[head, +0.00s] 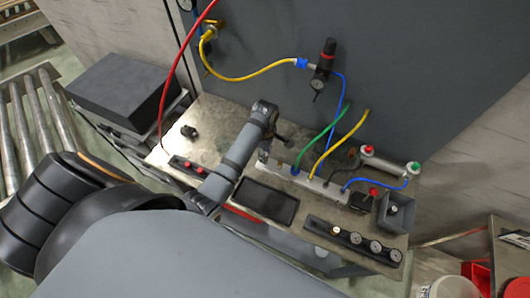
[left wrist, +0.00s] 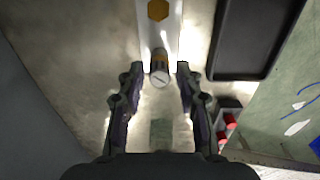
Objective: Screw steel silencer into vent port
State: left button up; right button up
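A pale metal manifold (head: 315,184) lies on the bench; its near end also shows in the left wrist view (left wrist: 174,25). At that end is a short cylinder (left wrist: 160,74) with a grey slotted face and a brass-coloured band, possibly the steel silencer. It lines up with the manifold end, where the vent port may be; I cannot tell how far it is seated. My left gripper (head: 284,142) is over the manifold's left end. In the left wrist view its fingers (left wrist: 160,76) are apart, one on each side of the cylinder with visible gaps. My right gripper is not in view.
A black tray (head: 268,200) lies in front of the manifold. A strip with red knobs (head: 187,166) is at left. A black rack (head: 325,229) with several round pieces is at front right, near a grey bin (head: 396,213). Green, yellow and blue hoses rise from the manifold.

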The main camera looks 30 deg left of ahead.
pick_arm(q)
jog(key=n, duration=0.6)
jog(key=shift+n, duration=0.3)
jog(key=n, duration=0.7)
grip_shut()
jog(key=m, duration=2.5)
jog(key=shift+f, duration=0.1)
